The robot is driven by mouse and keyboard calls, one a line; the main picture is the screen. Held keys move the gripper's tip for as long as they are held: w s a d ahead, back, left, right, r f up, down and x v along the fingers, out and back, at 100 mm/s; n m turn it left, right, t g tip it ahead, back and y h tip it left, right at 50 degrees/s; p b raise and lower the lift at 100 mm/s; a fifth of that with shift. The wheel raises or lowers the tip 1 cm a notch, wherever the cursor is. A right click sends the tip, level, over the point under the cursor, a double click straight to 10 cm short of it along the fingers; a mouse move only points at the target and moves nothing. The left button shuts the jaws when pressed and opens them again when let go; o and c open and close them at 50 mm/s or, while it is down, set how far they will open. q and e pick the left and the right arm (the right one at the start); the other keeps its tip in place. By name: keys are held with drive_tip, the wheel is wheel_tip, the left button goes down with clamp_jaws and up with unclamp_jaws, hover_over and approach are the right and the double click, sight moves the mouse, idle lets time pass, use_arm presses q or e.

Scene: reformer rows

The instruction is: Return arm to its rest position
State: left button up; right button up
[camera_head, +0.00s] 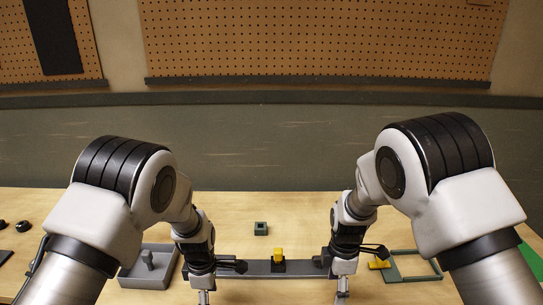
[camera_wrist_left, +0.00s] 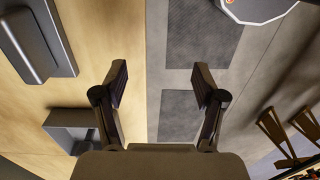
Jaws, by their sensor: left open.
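My left gripper (camera_head: 203,297) hangs low at the front of the table in the head view, its tips near the bottom edge. In the left wrist view its two fingers (camera_wrist_left: 159,76) are spread apart with nothing between them. My right gripper (camera_head: 342,294) hangs at the front to the right, mostly cut off by the bottom edge; its jaw opening is not clear. Both arms are bent, with forearms pointing down. A grey rail (camera_head: 232,269) lies between the wrists, with a yellow piece in a dark holder (camera_head: 278,265) on it.
A grey tray (camera_head: 131,282) with a grey knobbed part (camera_head: 148,260) is left of my left wrist. A small dark green square block (camera_head: 261,228) stands mid-table. A yellow piece (camera_head: 379,263) and a grey-green frame (camera_head: 427,276) lie at right. The table's back middle is mostly clear.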

use_arm(q)
drive_tip(key=s+a+f+m+g+b, duration=0.1)
drive_tip(key=s+a+f+g+b, duration=0.15)
drive_tip(key=s+f, duration=0.6)
drive_tip(key=s+a+f+g+b, duration=0.1)
drive_tip(key=s+a+f, duration=0.3)
drive_tip(key=s+f, duration=0.4)
drive_tip(key=s+a+f+m+t+b, duration=0.1)
drive_tip(key=s+m+t, duration=0.3)
drive_tip(key=s+m, duration=0.9)
drive_tip(key=a+m, duration=0.1)
drive_tip(key=m, duration=0.2)
drive_tip(key=shift+a+f+m, duration=0.15)
drive_tip(key=shift+a+m, duration=0.25)
use_arm(e)
drive_tip(key=s+d+f+m, duration=0.4)
drive_tip(key=s+f+m, duration=0.5)
drive_tip(key=s, duration=0.5)
drive_tip(key=s+d+f+m, duration=0.5)
drive_tip(key=s+f+m, duration=0.4)
drive_tip(key=s+f, duration=0.5)
drive_tip(key=shift+s+d+t, duration=0.2)
drive_tip(key=shift+s+t, duration=0.1)
drive_tip(key=shift+s, duration=0.3)
use_arm(q)
drive_tip(key=shift+s, duration=0.1)
use_arm(e)
drive_tip(key=shift+s+r, duration=0.1)
drive_tip(key=shift+s, duration=0.05)
